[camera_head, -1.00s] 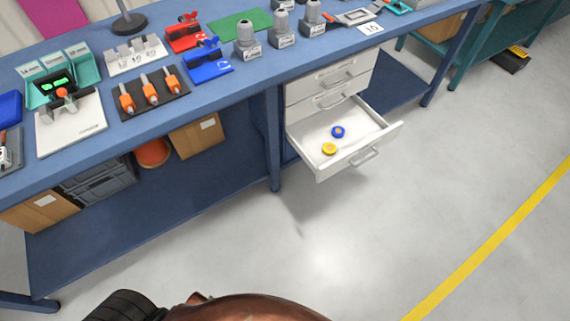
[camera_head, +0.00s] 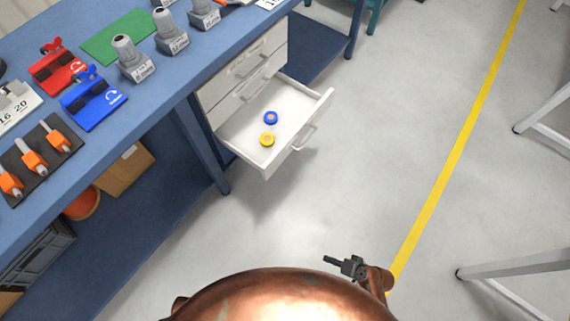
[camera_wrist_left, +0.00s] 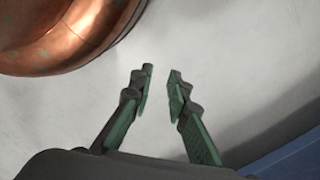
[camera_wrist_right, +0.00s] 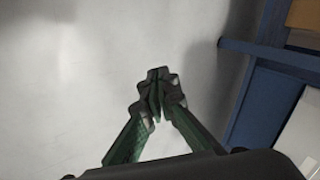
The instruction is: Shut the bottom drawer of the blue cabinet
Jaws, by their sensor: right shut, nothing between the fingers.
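The bottom drawer (camera_head: 228,128) of the white drawer unit (camera_head: 246,62) under the blue workbench stands pulled out. A blue reel (camera_head: 270,118) and a yellow reel (camera_head: 267,140) lie in it. Its handle (camera_head: 305,138) is on the front panel, facing right. My right gripper (camera_head: 332,261) is below and right of the drawer in the head view, apart from it and over the floor. In the right wrist view its fingers (camera_wrist_right: 158,92) meet at the tips, with nothing between. My left gripper (camera_wrist_left: 160,78) shows only in the left wrist view, its fingers apart and empty.
The blue workbench (camera_head: 150,85) carries orange tools, red and blue clamps, a green mat and grey fittings. A bench leg (camera_head: 207,150) stands left of the drawer. Floor in front of the drawer is clear. White frame legs (camera_head: 520,265) stand at the right.

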